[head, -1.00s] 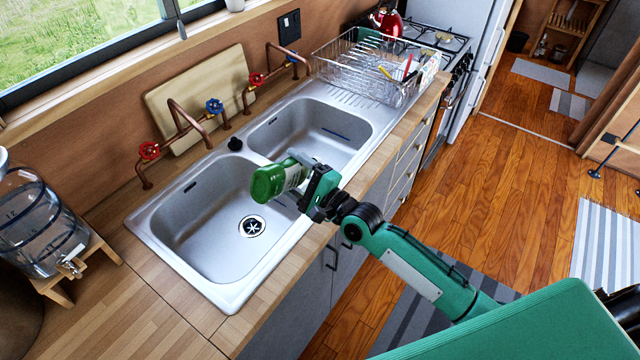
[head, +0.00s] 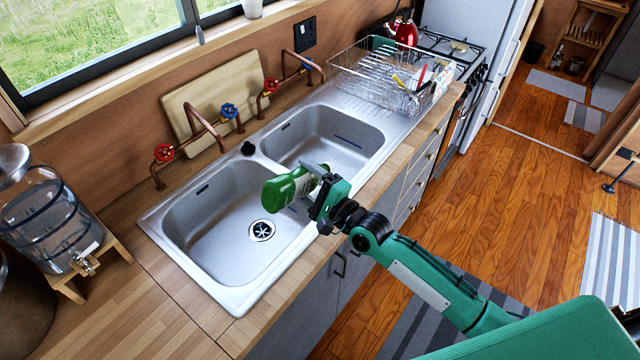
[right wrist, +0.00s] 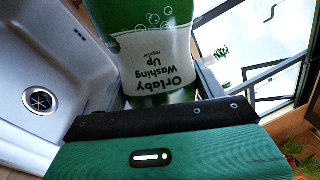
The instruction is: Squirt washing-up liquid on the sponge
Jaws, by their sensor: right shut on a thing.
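The washing-up liquid bottle (head: 280,190) is green with a white label. It is tilted well over, one green end pointing left above the sink divider and left basin. My right gripper (head: 318,190) is shut on the bottle. In the right wrist view the bottle (right wrist: 152,55) fills the space between the fingers, and its "Orlaby Washing Up" print reads upside down. The bottle's nozzle is hidden. I cannot make out a sponge in either view. My left gripper is not in view.
The double steel sink (head: 215,225) lies below the bottle, its basins apparently empty. Copper taps (head: 200,125) stand behind it. A wire dish rack (head: 385,80) is on the drainboard at right. A glass water dispenser (head: 50,225) stands at left. The front-left worktop (head: 150,310) is clear.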

